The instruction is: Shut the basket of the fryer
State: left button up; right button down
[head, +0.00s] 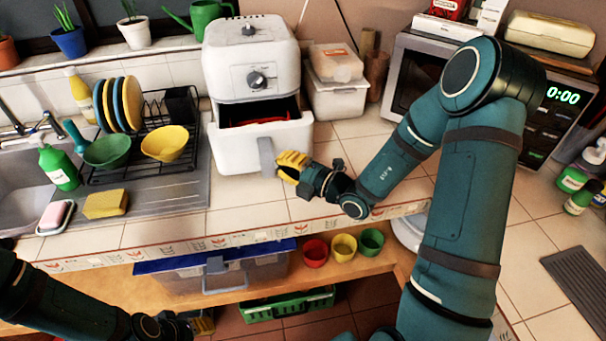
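The white fryer (251,62) stands on the counter at the back, left of the microwave. Its basket (235,151) is pulled partway out at the front, with a dark gap above it and something red inside. The basket's grey handle (267,157) points toward me. My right gripper (283,167) has yellow fingers and is just right of the handle, close to it. I cannot tell whether it touches the handle or how far its fingers are apart. My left gripper (203,323) is low at the bottom left, away from the fryer, mostly hidden.
A dish rack (140,178) with plates and bowls stands left of the fryer. Clear containers (335,98) and a microwave (415,70) are on its right. The tiled counter in front of the basket is free. Cups (343,247) and a bin (215,280) are on the shelf below.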

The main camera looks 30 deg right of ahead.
jog(key=shift+w+d, duration=0.35)
jog(key=shift+w, duration=0.5)
jog(key=shift+w+d, duration=0.3)
jog(key=shift+w, duration=0.5)
pick_arm(q)
jog(key=shift+w+f, duration=0.1)
jog(key=shift+f, duration=0.2)
